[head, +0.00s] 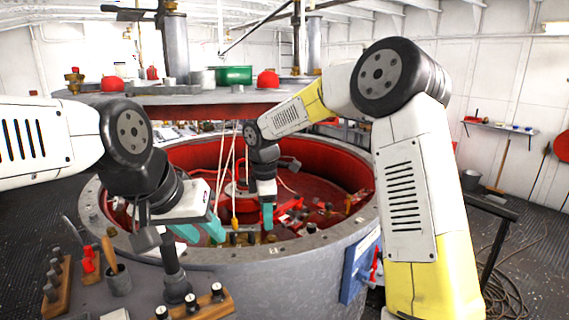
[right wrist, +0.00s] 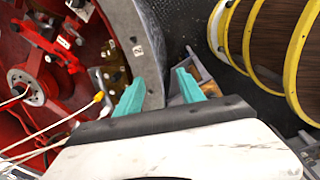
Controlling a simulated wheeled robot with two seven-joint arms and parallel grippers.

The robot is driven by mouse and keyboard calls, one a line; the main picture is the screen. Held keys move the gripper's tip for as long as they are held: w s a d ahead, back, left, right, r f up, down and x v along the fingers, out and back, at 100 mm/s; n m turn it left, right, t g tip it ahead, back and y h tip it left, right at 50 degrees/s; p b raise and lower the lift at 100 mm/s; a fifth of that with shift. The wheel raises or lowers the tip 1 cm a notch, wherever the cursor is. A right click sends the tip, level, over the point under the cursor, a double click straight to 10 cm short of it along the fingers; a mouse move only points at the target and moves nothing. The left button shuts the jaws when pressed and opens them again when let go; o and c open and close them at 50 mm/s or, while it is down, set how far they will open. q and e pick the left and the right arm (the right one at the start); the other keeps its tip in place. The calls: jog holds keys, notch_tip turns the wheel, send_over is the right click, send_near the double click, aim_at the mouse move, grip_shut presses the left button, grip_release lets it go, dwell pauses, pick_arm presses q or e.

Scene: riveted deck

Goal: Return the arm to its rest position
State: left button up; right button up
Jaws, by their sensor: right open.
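My right arm reaches from the right over a large round pit with a red interior. Its gripper (head: 267,216) hangs over the pit in the head view, its teal fingers pointing down. In the right wrist view this gripper (right wrist: 157,90) is open, its fingers apart with nothing between them, in front of the grey rim (right wrist: 128,28). My left gripper (head: 201,232) is at the pit's near left edge in the head view, its teal fingers apart. I see nothing held between them.
White cords (head: 229,160) hang into the pit close to my right gripper. A wooden block with dark knobs (head: 196,306) and a tool cup (head: 118,280) stand at the front left. A blue panel (head: 358,265) is on the pit's outer wall. A yellow-ringed brown cylinder (right wrist: 270,45) shows beyond the rim.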

jog(key=s+d+r+m+t, duration=0.2)
jog(key=s+d+r+m, duration=0.7)
jog(key=s+d+r, duration=0.25)
jog(key=s+d+m+t+y, duration=0.1)
jog(key=s+d+m, duration=0.3)
jog(key=s, duration=0.3)
jog(key=s+d+m+t+y, duration=0.1)
jog(key=s+d+m+t, duration=0.1)
jog(key=s+m, duration=0.4)
jog(key=shift+s+d+r+m, duration=0.35)
jog(key=shift+s+d, duration=0.25)
jog(key=shift+d, duration=0.25)
